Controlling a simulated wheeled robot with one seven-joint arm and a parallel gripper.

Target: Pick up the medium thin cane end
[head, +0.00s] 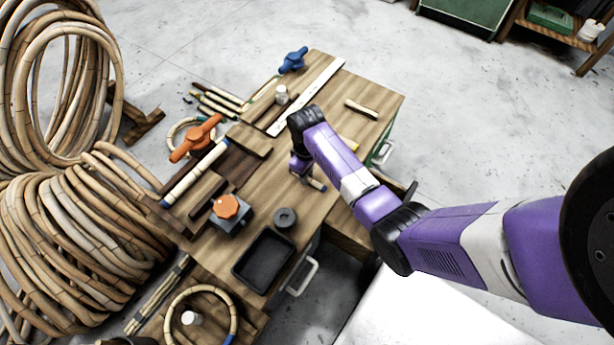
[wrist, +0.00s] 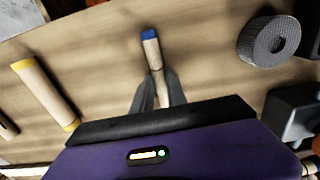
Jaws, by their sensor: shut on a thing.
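The cane end with a blue tip (wrist: 150,48) is a thin, pale piece in the middle of the wrist view, its blue tip pointing away from my gripper. My gripper (wrist: 158,76) is shut on it, one dark finger on each side. The fingers and wrist housing hide its near part. In the head view the blue-tipped end (head: 318,185) shows just beside my gripper (head: 303,174), low over the workbench (head: 262,190). I cannot tell whether it touches the wood. A thicker cane piece with yellow ends (wrist: 45,93) lies to the left in the wrist view.
A dark grey ring (head: 285,218) and a black tray (head: 264,260) are on the bench near my gripper. An orange-knobbed block (head: 230,212), orange clamp (head: 196,138) and pale straight strip (head: 310,92) are farther off. Large rattan coils (head: 75,240) stand at the left.

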